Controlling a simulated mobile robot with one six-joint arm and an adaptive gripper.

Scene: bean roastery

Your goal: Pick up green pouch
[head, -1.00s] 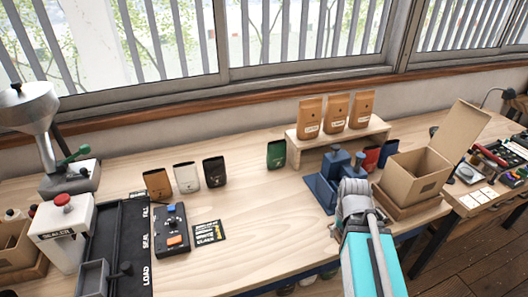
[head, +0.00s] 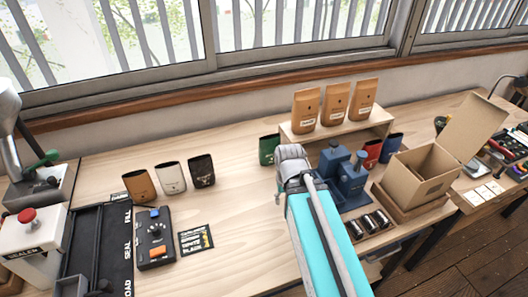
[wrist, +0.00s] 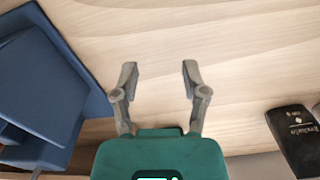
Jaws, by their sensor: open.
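The green pouch (head: 268,150) stands upright on the wooden bench in the head view, just left of the small wooden shelf. The grey end of my arm is in front of it and slightly right, covering part of that area; the fingers are hidden there. In the wrist view my gripper (wrist: 160,75) is open, with two grey fingers apart and bare wood between them. I cannot make out the green pouch in the wrist view. The dark green shape at the bottom appears to be my gripper's body.
A black pouch (head: 201,170), a white pouch (head: 170,177) and a brown pouch (head: 138,186) stand to the left. A blue holder (head: 350,180) is close on the right; its blue surface fills the wrist view's left (wrist: 45,85). An open cardboard box (head: 420,172) is farther right.

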